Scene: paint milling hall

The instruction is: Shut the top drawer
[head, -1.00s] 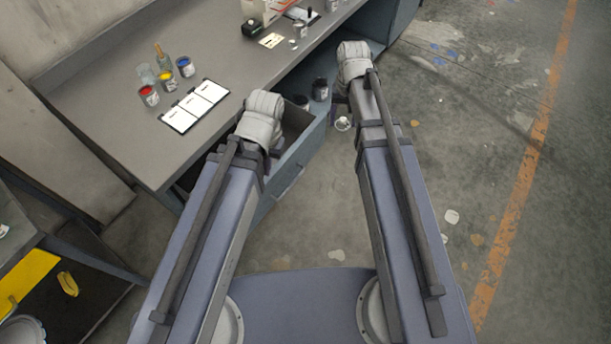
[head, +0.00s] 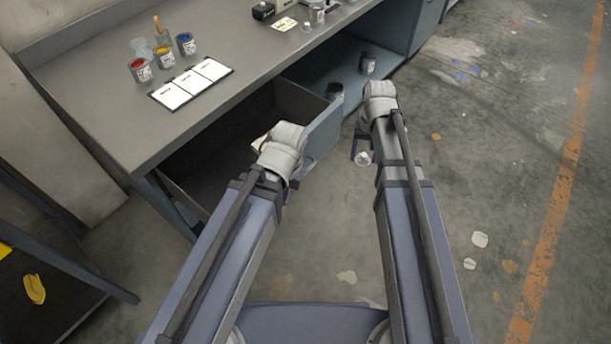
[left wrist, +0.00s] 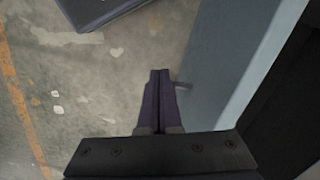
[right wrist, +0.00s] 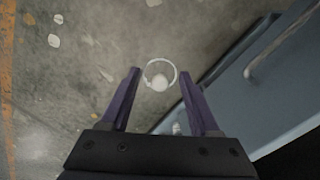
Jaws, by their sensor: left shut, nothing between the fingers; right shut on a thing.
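The top drawer (head: 322,131) stands pulled out under the bench top, and its dark inside is partly hidden by my left arm. Its blue-grey front face fills the right of the left wrist view (left wrist: 222,65), with a small handle (left wrist: 184,86) near the fingers. My left gripper (left wrist: 160,74) is shut and empty, just outside the front; I cannot tell whether it touches. My right gripper (right wrist: 161,74) is shut on a small white-rimmed round container (right wrist: 158,84), held above the floor and apart from the drawer. The container also shows in the head view (head: 363,158).
The bench top (head: 105,100) carries paint cans (head: 138,70), a jar with a brush (head: 160,38) and a card sheet (head: 192,84). Dark cans (head: 367,63) stand on the lower shelf. A dark frame (head: 75,255) stands left.

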